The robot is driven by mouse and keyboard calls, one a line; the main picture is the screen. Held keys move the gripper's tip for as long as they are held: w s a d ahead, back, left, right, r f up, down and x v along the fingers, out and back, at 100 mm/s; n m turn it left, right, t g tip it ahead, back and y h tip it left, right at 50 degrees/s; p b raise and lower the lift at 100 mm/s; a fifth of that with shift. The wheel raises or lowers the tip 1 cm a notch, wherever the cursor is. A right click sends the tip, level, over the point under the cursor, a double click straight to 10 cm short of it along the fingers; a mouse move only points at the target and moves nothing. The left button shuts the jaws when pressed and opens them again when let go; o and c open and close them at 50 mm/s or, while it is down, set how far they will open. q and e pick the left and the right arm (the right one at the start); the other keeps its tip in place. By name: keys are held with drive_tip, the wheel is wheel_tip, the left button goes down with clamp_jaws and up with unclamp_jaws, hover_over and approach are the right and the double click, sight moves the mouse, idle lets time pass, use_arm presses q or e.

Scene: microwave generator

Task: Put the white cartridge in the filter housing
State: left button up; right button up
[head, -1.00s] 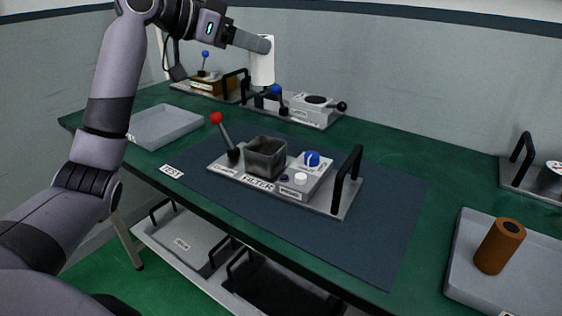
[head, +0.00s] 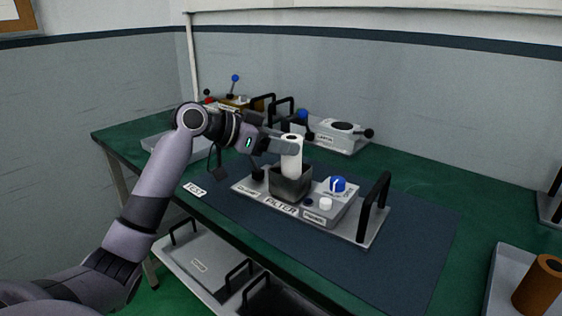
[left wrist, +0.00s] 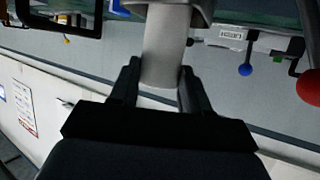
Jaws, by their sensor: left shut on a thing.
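The white cartridge (head: 291,158) stands upright at the square dark filter housing (head: 291,185) on the grey FILTER unit. Its lower end is inside the housing's opening, hidden by the front wall. My left gripper (head: 288,146) is shut on the cartridge's upper part, from the left. In the left wrist view the cartridge (left wrist: 165,50) sits between the two dark fingers (left wrist: 158,92), its far end at the housing (left wrist: 185,8). I cannot tell whether it touches the housing floor. My right gripper is not in view.
The FILTER unit carries a blue knob (head: 337,184), a white button (head: 325,204) and a black handle (head: 374,206) on its right. A brown cylinder (head: 540,284) stands in a tray at the lower right. Other units stand behind. The dark mat in front is clear.

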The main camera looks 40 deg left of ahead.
sight(282, 160)
use_arm(q)
drive_tip(key=shift+f, duration=2.1)
drive_tip(key=o, duration=0.8)
drive_tip(key=b+v, duration=0.1)
drive_tip(key=v, duration=1.1)
drive_tip(key=shift+r, duration=0.15)
